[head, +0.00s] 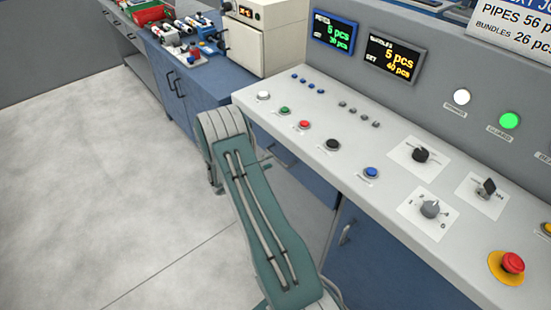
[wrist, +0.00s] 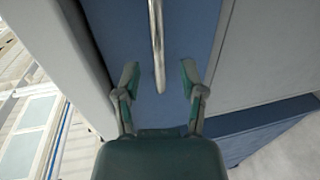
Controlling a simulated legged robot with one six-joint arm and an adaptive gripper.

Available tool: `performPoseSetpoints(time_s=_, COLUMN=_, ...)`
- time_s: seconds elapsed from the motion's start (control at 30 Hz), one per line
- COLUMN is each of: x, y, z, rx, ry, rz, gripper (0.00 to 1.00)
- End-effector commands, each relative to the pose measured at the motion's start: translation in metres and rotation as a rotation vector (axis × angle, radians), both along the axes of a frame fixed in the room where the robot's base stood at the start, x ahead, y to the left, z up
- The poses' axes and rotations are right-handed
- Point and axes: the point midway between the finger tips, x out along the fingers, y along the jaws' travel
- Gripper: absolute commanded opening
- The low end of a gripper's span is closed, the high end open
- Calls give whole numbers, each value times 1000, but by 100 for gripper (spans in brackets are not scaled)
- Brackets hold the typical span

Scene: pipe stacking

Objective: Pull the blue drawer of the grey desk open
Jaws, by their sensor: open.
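In the wrist view my gripper (wrist: 159,78) is open, with one finger on each side of the bar handle (wrist: 156,40). Gaps show between the handle and both fingers. The handle is on a blue front (wrist: 195,35) that fills the middle of the view. In the head view the grey desk (head: 335,125) has a blue drawer (head: 312,180) under its sloping top, and a handle (head: 284,155) shows on it. My arm reaches toward this drawer and its bent joint hides part of the front. The fingers are not clear in the head view.
A lower blue door (head: 375,260) with its own handle (head: 347,234) is right of my arm. A blue workbench (head: 190,85) with tools and a beige box (head: 270,40) stands farther left. Buttons and an emergency stop (head: 512,263) cover the desk top. The floor at left is clear.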

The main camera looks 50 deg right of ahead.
Motion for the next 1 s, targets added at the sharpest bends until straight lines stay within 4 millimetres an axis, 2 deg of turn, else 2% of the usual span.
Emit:
performPoseSetpoints(time_s=0.1, x=-3, y=-20, z=-4, rx=0, ry=1, rz=-3, gripper=53)
performPoseSetpoints(time_s=0.23, x=-4, y=-33, z=-7, rx=1, ry=0, rz=-2, gripper=53)
performPoseSetpoints(time_s=0.57, x=-4, y=-39, z=-8, rx=0, ry=1, rz=0, gripper=53)
performPoseSetpoints(time_s=0.6, x=-4, y=-38, z=-8, rx=0, ry=1, rz=0, gripper=48)
performPoseSetpoints(time_s=0.67, x=-4, y=-38, z=-8, rx=0, ry=1, rz=0, gripper=21)
performPoseSetpoints(time_s=0.7, x=-4, y=-38, z=-8, rx=0, ry=1, rz=0, gripper=4)
performPoseSetpoints(time_s=0.73, x=-4, y=-38, z=-8, rx=0, ry=1, rz=0, gripper=0)
performPoseSetpoints(time_s=1.0, x=-4, y=-37, z=-9, rx=2, ry=2, rz=1, gripper=0)
